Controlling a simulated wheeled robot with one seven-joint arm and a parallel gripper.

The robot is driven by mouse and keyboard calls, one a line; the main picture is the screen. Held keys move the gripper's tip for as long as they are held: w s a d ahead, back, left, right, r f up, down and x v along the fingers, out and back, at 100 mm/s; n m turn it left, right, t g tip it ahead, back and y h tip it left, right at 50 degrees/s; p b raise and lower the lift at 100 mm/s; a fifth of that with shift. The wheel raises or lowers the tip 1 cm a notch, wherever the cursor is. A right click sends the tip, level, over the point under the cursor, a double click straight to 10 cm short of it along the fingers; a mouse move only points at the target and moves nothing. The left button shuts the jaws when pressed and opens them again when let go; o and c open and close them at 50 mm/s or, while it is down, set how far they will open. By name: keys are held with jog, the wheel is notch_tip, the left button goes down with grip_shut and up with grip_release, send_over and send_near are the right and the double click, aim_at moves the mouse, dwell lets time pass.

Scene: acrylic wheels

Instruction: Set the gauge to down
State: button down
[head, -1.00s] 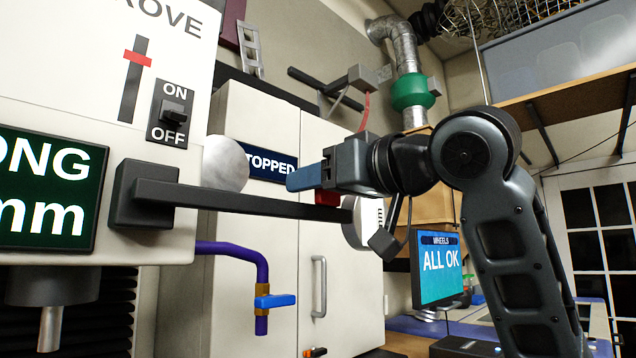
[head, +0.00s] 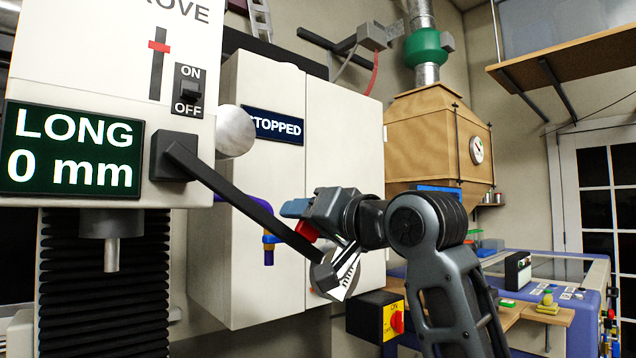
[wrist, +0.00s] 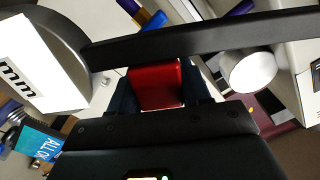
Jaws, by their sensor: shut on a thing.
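The gauge is a black bar (head: 225,196) hinged at a dark block (head: 174,157) on the white machine. It slants down to the right, between level and straight down. A white dial (head: 347,274) sits at its far end; its face with "mm" (wrist: 16,80) shows in the wrist view. My gripper (head: 300,215) is at the bar's outer part, shut on a red tab (head: 307,232). The red tab (wrist: 155,85) is between my fingers in the wrist view, beside the black bar (wrist: 200,38). The fingers partly hide the tab.
The machine's display (head: 72,150) reads "LONG 0 mm". A pale round disc (head: 235,131) is near the hinge. A white cabinet (head: 345,130) with a "STOPPED" sign (head: 273,126) stands close behind the bar. A yellow switch box (head: 392,320) is below my arm.

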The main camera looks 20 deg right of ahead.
jog(key=s+a+f+m+p, duration=0.2)
jog(key=a+f+m, duration=0.3)
jog(key=a+f, duration=0.1)
jog(key=s+a+f+m+p, duration=0.3)
jog(key=a+f+m, duration=0.3)
jog(key=a, duration=0.3)
jog(key=shift+f+m, duration=0.3)
jog(key=shift+f, duration=0.5)
jog(key=shift+a, duration=0.15)
jog(key=c, duration=0.7)
grip_release()
jog(key=shift+o, duration=0.5)
jog(key=shift+r, duration=0.1)
jog(key=shift+s, duration=0.1)
jog(key=b+v, duration=0.1)
jog(key=v, duration=0.6)
jog(key=shift+s, duration=0.25)
